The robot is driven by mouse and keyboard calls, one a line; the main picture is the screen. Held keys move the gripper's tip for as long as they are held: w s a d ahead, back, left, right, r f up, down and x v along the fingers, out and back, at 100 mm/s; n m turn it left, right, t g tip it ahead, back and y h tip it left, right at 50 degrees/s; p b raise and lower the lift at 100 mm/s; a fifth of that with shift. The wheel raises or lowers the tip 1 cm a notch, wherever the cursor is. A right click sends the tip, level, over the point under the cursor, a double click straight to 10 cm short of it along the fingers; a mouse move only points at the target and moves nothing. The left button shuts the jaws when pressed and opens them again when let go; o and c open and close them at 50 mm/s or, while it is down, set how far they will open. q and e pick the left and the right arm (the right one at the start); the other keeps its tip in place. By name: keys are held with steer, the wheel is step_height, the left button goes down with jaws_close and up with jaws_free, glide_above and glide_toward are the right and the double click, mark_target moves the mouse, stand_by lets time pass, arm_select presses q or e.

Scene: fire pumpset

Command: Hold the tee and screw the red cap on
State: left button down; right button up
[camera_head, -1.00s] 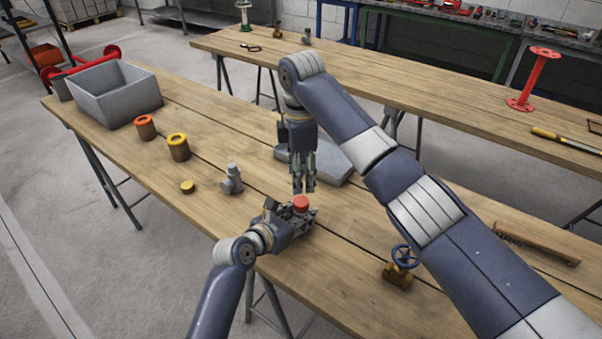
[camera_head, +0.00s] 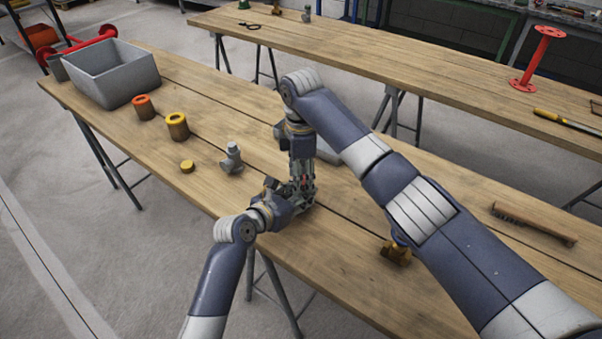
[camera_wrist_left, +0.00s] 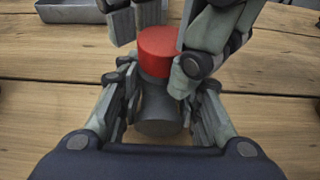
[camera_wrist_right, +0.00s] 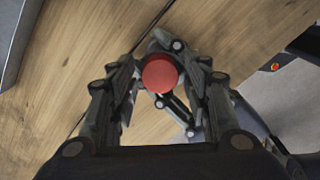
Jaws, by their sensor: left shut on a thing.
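The red cap (camera_wrist_left: 158,47) sits on top of the dark grey tee (camera_wrist_left: 158,108) in the left wrist view. My left gripper (camera_wrist_left: 162,105) is shut on the tee's body and holds it upright at the table. My right gripper (camera_wrist_right: 160,80) points down from above, with its fingers on either side of the red cap, which also shows in the right wrist view (camera_wrist_right: 160,75). Gaps show between those fingers and the cap, so it is open.
A grey bin (camera_head: 115,77) is farther back. A brass valve (camera_head: 397,254) and a brush (camera_head: 533,225) lie right.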

steer(key=c, duration=0.8)
steer(key=shift+m, duration=1.7)
steer(key=o, duration=1.2)
steer(key=shift+r, duration=2.25)
steer(key=shift+r, duration=0.1)
steer(key=shift+c, duration=0.3)
